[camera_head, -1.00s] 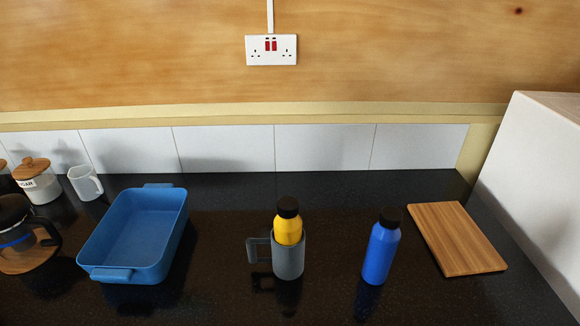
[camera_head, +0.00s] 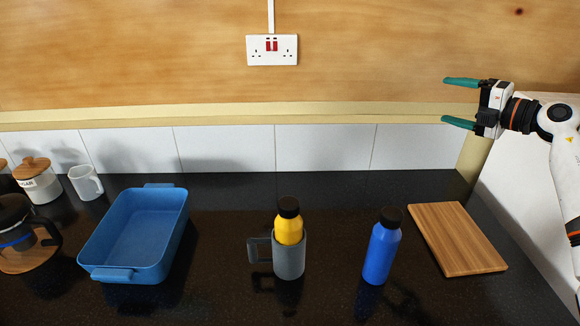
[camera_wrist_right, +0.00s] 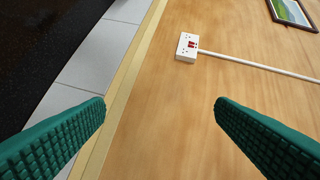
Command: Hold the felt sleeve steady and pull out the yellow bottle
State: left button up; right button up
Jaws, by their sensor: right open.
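The yellow bottle (camera_head: 289,229) stands upright in the grey felt sleeve (camera_head: 289,262) near the middle of the black counter. Its black cap and yellow upper part show above the sleeve; its lower part is hidden. The sleeve has a loop handle on its left side. My right gripper (camera_head: 460,103) is raised at the right of the head view, open and empty, its green fingers pointing left, well above and to the right of the bottle. In the right wrist view its fingers (camera_wrist_right: 160,108) are wide apart with only the wall between them. My left gripper is not in view.
A blue bottle (camera_head: 381,248) stands right of the sleeve, and a wooden board (camera_head: 456,238) lies beyond it. A blue dish (camera_head: 183,222) is at the left, with a mug (camera_head: 86,183), a jar (camera_head: 40,185) and a coffee pot (camera_head: 14,222) farther left. The counter behind the bottles is clear.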

jog(key=a+f+n+g+y, duration=0.15)
jog(key=a+n+g, duration=0.4)
jog(key=a, duration=1.05)
jog(key=n+g+h, duration=0.8)
jog(key=n+h, duration=0.1)
send_near(290, 217)
jog(key=shift+t, duration=0.25)
jog(key=w+a, duration=0.1)
jog(key=w+a+r, duration=0.1)
jog(key=shift+w+a, duration=0.4)
jog(key=shift+s+d+f+n+h, duration=0.15)
jog(key=shift+s+n+h, duration=0.4)
jog(key=shift+h, duration=0.6)
jog(key=shift+s+d+f, duration=0.1)
jog(key=shift+s+f, duration=0.05)
jog(key=shift+f, duration=0.3)
notch_tip(290, 217, down, 11)
jog(key=shift+f, duration=0.15)
jog(key=shift+c, duration=0.2)
